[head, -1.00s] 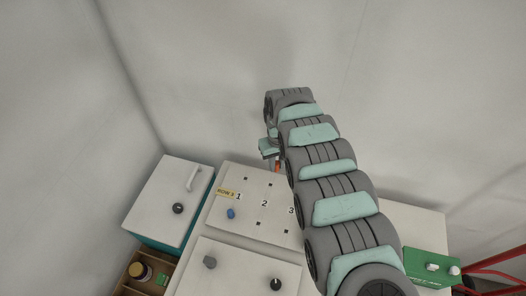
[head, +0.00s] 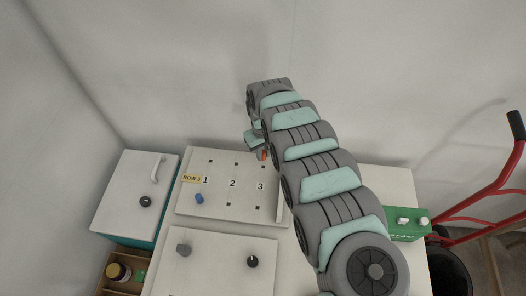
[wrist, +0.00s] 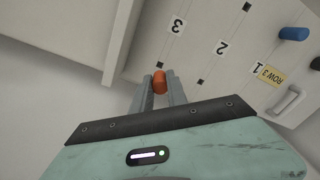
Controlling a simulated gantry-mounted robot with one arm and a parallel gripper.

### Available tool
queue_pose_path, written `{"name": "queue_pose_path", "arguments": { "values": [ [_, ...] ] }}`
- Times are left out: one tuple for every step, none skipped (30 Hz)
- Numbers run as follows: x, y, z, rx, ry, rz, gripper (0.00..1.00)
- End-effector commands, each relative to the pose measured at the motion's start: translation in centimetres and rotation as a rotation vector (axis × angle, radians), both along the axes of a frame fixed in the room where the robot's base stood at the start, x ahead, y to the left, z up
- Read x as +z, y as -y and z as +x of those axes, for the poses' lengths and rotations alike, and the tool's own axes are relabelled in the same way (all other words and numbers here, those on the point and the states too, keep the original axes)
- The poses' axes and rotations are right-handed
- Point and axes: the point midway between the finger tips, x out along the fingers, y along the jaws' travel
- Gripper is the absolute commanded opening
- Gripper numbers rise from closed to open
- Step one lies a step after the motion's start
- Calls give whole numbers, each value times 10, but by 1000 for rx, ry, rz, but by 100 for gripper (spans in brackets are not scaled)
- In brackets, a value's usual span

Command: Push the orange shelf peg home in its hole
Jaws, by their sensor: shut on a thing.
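The orange shelf peg (wrist: 160,82) sits between the two fingertips of my gripper (wrist: 160,78), which is shut on it. In the head view the peg (head: 263,155) shows as a small orange patch below my gripper (head: 259,151), near the back edge of the pale panel (head: 218,215). In the wrist view a dark square hole (wrist: 160,66) in column 3 lies just beyond the peg's end. The peg looks outside the hole; I cannot tell how large the gap is. My arm hides part of the panel's right side.
A blue peg (head: 199,198) stands in column 1 of the panel, by the ROW 3 label (head: 191,178). Other holes are empty. A white-topped box with a handle (head: 135,190) is at left, a knobbed panel (head: 215,265) in front, a green box (head: 404,225) at right.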

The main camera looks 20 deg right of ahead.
Motion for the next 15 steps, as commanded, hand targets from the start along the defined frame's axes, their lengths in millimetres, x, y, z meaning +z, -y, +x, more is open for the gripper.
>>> {"name": "queue_pose_path", "arguments": {
  "values": [
    [-6, 0, 0, 0, 0, 0, 0],
    [-8, 0, 0, 0, 0, 0, 0],
    [-11, 0, 0, 0, 0, 0, 0],
    [-12, 0, 0, 0, -1, 0, 0],
    [-14, 0, 0, 0, -1, 0, 0],
    [-17, 0, 0, 0, -1, 0, 0],
    [-18, 0, 0, 0, -1, -1, 0],
    [-20, 0, 0, 0, -1, 0, 0],
    [-23, 0, 0, 0, -1, -1, 0],
    [-25, 0, -1, -1, -1, -1, 0],
    [-26, 1, -1, -1, -1, -1, 0],
    [-29, 1, -1, -1, -1, -1, 0],
    [-31, 1, -1, -1, -2, 0, 0],
    [-32, 0, -1, -1, -2, 0, 0],
    [-35, 1, -1, -1, -1, 0, 0]
  ]
}}
